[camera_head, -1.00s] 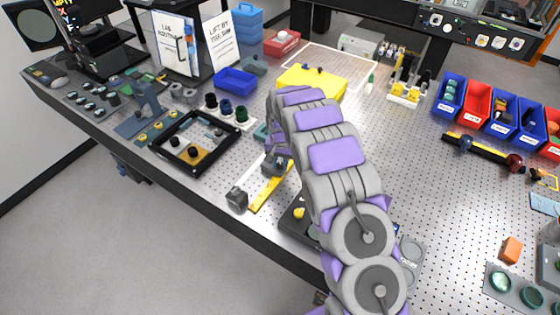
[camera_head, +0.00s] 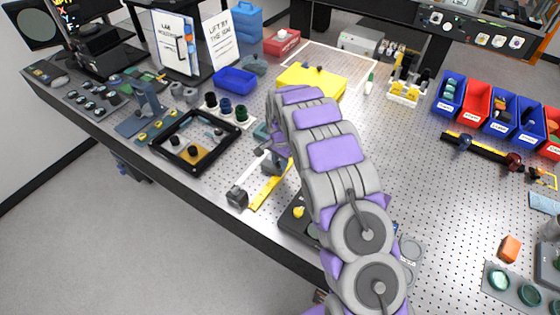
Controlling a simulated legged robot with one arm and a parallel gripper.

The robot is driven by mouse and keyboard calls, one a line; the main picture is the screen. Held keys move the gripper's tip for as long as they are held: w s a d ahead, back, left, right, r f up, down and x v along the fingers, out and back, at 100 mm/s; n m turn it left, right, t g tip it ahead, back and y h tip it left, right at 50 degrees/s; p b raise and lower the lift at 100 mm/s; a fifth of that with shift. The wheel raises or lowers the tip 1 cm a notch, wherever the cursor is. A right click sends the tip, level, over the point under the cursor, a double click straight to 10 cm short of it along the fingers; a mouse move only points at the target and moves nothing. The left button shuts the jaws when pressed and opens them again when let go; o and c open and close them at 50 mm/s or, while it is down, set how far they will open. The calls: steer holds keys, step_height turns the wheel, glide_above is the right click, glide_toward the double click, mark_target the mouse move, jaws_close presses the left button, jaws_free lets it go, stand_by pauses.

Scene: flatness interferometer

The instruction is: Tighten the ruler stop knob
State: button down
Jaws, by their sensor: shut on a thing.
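The yellow ruler (camera_head: 267,189) lies on the perforated bench top beside a pale rail. A dark block (camera_head: 237,198) sits at its near end, and a dark stop (camera_head: 272,165) sits at its far end under my gripper. My gripper (camera_head: 268,150) points down at this far stop, partly hidden behind my own arm. Its jaws are shut on the ruler stop knob, which the gripper mostly covers.
A black square frame (camera_head: 200,113) with small parts stands left of the ruler. A blue bin (camera_head: 235,80) and a yellow box (camera_head: 312,82) stand behind. A dark base with a yellow knob (camera_head: 299,212) is to the right. The bench's front edge is close.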

mark_target(279, 164)
steer(key=shift+a, duration=0.1)
steer(key=c, duration=0.8)
jaws_free()
steer(key=shift+a, duration=0.1)
steer(key=shift+c, duration=0.2)
steer(key=shift+r, duration=0.15)
step_height(279, 164, up, 17)
steer(key=shift+p, duration=0.35)
